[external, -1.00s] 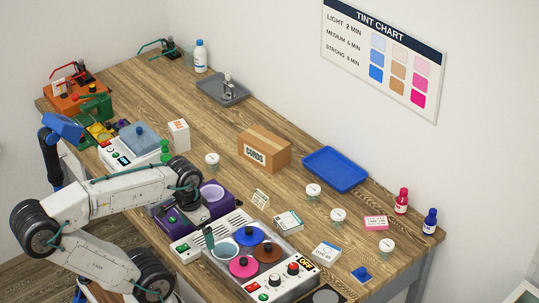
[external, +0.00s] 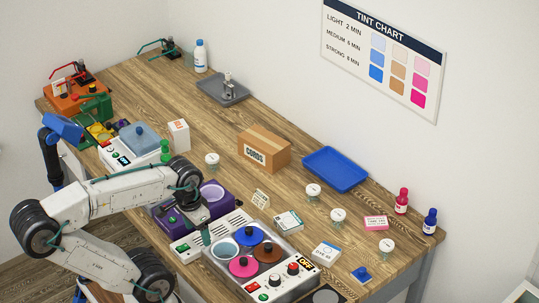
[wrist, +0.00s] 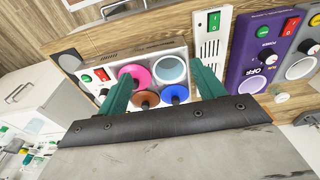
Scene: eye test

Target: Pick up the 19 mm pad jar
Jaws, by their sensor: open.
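Several small clear jars with white lids stand apart on the wooden table. In the external view one jar (external: 212,159) is left of the cardboard box, another jar (external: 312,190) is in front of the blue tray, a third jar (external: 338,215) is right of that, and a further jar (external: 386,246) is near the right end. Their lid marks are too small to read, so I cannot tell which is the 19 mm one. My gripper (external: 206,236) is over the left of the dye-pot unit, away from these jars. Its green fingers (wrist: 161,70) are apart and empty in the wrist view.
The dye-pot unit (external: 292,253) and a purple heater (external: 222,207) lie close below and beside my gripper. A cardboard box (external: 254,155), a blue tray (external: 335,169), small cartons (external: 289,221) and bottles (external: 402,201) surround the jars. Bare wood lies left of the box.

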